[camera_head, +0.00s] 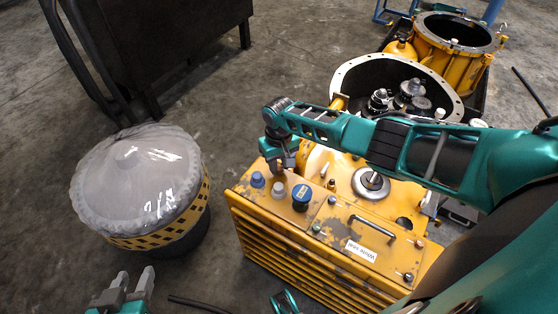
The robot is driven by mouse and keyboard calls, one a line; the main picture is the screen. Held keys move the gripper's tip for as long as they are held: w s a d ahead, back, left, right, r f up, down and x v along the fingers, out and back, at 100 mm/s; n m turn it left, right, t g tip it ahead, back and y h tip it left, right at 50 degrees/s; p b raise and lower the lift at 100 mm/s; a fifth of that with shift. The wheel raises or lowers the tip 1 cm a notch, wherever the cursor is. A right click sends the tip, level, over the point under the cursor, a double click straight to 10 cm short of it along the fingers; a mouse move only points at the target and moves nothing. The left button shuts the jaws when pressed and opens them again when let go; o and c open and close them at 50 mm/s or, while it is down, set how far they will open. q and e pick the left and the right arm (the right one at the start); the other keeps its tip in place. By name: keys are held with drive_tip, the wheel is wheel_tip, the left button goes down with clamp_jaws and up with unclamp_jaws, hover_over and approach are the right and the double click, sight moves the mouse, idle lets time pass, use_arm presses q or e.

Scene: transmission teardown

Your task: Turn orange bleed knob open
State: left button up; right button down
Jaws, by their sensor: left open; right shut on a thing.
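The yellow ribbed transmission unit (300,245) stands on the floor at center. My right arm reaches in from the right, and its gripper (279,170) points down at the unit's back left top edge. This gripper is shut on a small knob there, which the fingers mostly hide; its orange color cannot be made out. A blue-grey cap (257,180), a pale cap (278,188) and a blue cap (302,197) sit just in front of it. My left gripper (130,282) is open and empty at the bottom left, above the floor and away from the unit.
A plastic-covered drum (140,185) with a yellow-black band stands left of the unit. A dark cart (175,45) is at the back left. An open housing (400,75) with metal parts and a yellow ring casing (455,45) are at the back right. A hose (195,303) lies in front.

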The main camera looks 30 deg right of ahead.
drive_tip(key=n, duration=0.5)
drive_tip(key=shift+n, duration=0.3)
drive_tip(key=n, duration=0.5)
drive_tip(key=shift+n, duration=0.4)
drive_tip(key=c, duration=0.8)
unclamp_jaws()
drive_tip(key=shift+c, duration=0.2)
